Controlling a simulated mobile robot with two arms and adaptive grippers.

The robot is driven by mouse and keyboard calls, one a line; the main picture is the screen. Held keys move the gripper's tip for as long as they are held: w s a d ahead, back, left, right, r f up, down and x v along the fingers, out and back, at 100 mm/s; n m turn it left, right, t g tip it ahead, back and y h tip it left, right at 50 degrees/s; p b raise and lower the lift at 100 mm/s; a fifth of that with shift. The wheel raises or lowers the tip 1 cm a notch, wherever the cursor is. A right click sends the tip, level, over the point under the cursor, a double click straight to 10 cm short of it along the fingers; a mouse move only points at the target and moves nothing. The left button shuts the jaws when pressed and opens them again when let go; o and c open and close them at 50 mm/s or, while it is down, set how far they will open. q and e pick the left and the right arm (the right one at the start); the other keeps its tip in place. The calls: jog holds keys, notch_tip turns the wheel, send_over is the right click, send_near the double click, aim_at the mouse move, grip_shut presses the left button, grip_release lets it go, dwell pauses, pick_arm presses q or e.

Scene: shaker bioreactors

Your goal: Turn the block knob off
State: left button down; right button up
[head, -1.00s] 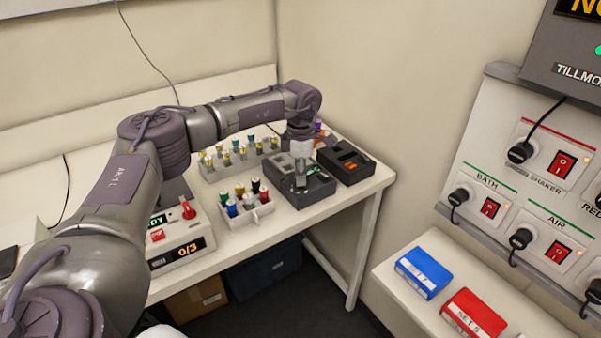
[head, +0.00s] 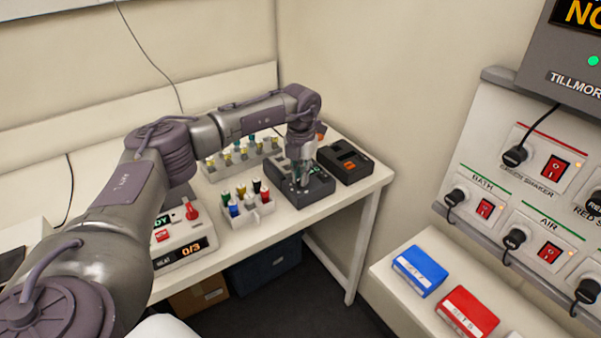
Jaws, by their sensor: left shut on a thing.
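A dark grey block unit (head: 318,188) sits near the right end of the white bench. My left arm reaches in from the left, and my left gripper (head: 303,182) points straight down onto the top of this unit. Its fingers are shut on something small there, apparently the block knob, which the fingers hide. I cannot read the knob's setting. My right gripper is not in view.
A black device (head: 345,162) with an orange display stands right behind the unit. A white rack (head: 250,215) of coloured-capped bottles is in front, left of the unit. A control box (head: 180,245) reads 0/3. A wall panel (head: 475,180) with plugs and red switches is at right.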

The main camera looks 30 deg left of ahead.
pick_arm(q)
jog(key=n+p, duration=0.1)
jog(key=n, duration=0.5)
jog(key=shift+w+r+n+p, duration=0.1)
jog(key=shift+r+n+p, duration=0.05)
jog(key=shift+n+p, duration=0.2)
jog(key=n+p, duration=0.1)
jog(key=n, duration=0.5)
jog(key=shift+p, duration=0.35)
jog(key=c, duration=1.2)
grip_release()
notch_tip(320, 180, up, 12)
jog(key=shift+f, duration=0.1)
